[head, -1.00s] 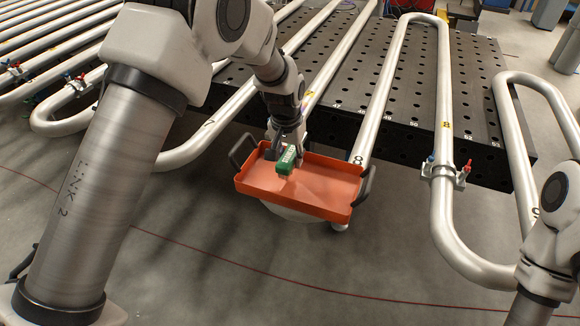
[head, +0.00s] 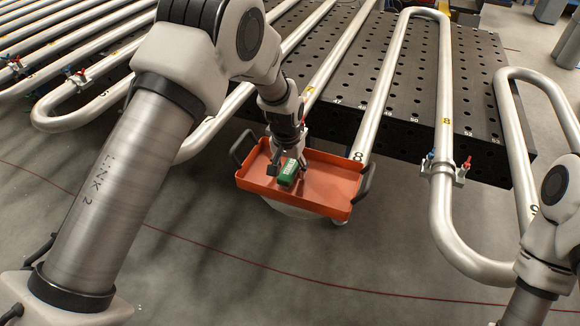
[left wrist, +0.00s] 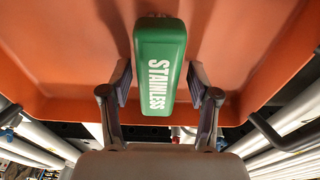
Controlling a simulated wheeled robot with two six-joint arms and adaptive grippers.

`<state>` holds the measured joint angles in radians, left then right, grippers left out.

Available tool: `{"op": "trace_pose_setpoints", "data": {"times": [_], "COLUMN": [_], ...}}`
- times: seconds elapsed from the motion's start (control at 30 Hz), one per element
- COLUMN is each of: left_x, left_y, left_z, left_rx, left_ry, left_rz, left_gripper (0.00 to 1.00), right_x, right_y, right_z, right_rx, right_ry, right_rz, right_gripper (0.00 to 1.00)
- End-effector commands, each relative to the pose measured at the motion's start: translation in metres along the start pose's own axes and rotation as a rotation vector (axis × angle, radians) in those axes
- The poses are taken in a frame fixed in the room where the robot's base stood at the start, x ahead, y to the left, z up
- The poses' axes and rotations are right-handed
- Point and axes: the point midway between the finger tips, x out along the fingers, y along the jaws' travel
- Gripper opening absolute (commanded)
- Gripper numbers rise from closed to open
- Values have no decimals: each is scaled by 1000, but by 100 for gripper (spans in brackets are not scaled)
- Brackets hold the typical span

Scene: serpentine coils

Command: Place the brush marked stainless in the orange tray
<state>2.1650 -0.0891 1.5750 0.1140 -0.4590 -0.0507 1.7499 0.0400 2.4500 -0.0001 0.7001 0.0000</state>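The green brush (head: 288,172) lies in the orange tray (head: 330,190), near its left-middle part in the head view. In the left wrist view the brush (left wrist: 160,70) shows white STAINLESS lettering, with the tray floor (left wrist: 70,50) behind it. My left gripper (head: 287,167) is low over the tray. Its fingers (left wrist: 160,85) stand on both sides of the brush, with a narrow gap on each side, so it is open around it. The brush's underside is hidden. My right gripper is out of view; only part of my right arm shows at the right edge.
The tray has dark handles (head: 364,181) at both ends. Behind it stands a black perforated table (head: 400,125) with silver serpentine pipes (head: 440,110) running over its edge. A pipe clamp (head: 443,170) with red and blue handles is to the right. The floor in front is clear.

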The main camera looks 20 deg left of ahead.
Motion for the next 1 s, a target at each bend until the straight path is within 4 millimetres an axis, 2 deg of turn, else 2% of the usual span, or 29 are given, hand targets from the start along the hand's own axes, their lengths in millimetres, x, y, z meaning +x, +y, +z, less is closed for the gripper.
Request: {"op": "trace_pose_setpoints", "data": {"times": [0.17, 0.23, 0.5, 0.63, 0.77, 1.0], "left_x": [-9, -20, -88, -113, -123, -124], "left_y": [0, 0, 0, 0, 0, 0], "left_z": [-1, -2, -1, -1, -1, -1], "left_rx": [0, 0, 0, 0, 0, 0], "left_ry": [2, 4, 5, 3, 1, 0], "left_rz": [0, 0, 0, 0, 0, 0], "left_gripper": [61, 61, 61, 61, 61, 61], "right_x": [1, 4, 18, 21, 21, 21], "right_y": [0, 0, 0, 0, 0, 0], "right_z": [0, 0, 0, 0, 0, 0], "right_rx": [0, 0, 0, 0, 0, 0], "right_ry": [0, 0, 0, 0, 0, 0], "right_rz": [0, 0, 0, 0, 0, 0], "right_gripper": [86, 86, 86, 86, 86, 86]}}
